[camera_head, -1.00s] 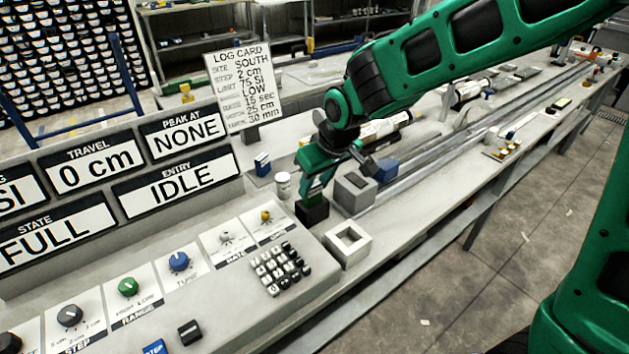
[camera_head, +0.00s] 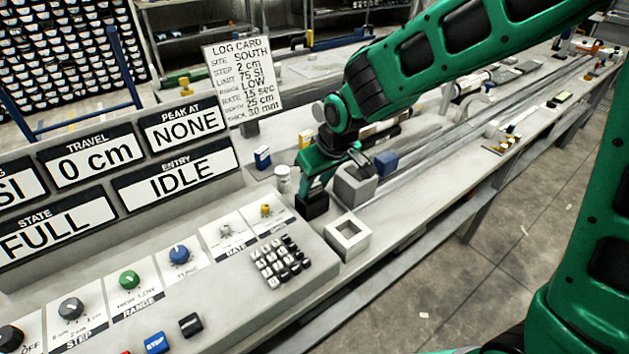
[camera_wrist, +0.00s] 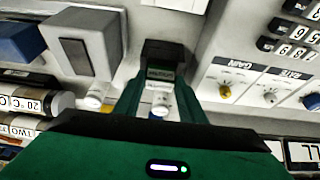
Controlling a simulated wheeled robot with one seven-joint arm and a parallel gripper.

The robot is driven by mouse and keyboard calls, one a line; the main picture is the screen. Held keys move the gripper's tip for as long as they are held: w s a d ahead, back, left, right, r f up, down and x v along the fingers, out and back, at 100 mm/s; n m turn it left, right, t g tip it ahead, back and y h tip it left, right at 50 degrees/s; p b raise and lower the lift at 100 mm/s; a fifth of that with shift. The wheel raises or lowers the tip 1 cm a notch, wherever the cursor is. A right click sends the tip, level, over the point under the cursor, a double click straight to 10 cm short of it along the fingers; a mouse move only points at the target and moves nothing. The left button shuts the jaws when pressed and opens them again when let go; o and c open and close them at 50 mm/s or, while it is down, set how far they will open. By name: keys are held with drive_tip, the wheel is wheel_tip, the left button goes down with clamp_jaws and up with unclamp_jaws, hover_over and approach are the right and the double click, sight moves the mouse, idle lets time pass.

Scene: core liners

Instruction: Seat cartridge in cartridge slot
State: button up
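A small black block (camera_head: 313,205), which looks like the cartridge, is at my fingertips beside the right end of the console. My gripper (camera_head: 322,180) points down at it. In the wrist view the block (camera_wrist: 167,53) spans the tips of both green fingers, with a small pale label on its near side. Whether it touches the bench cannot be told. A white box with a square opening (camera_head: 362,243), seemingly the slot, stands to its right and nearer the camera. The opening looks empty. A grey box (camera_head: 355,185) with a dark rectangle on top stands just right of the fingers.
A blue block (camera_head: 386,162) is behind the grey box. A white jar (camera_head: 282,178) and a blue-and-white piece (camera_head: 262,157) stand left of my gripper. The console keypad (camera_head: 280,262) is close in front. Long rails run back along the bench.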

drive_tip(key=o, duration=0.4)
drive_tip(key=shift+r, duration=0.15)
drive_tip(key=v, duration=1)
drive_tip(key=shift+s+d+r, duration=0.1)
drive_tip(key=shift+d+r, duration=0.05)
drive_tip(key=shift+r, duration=0.05)
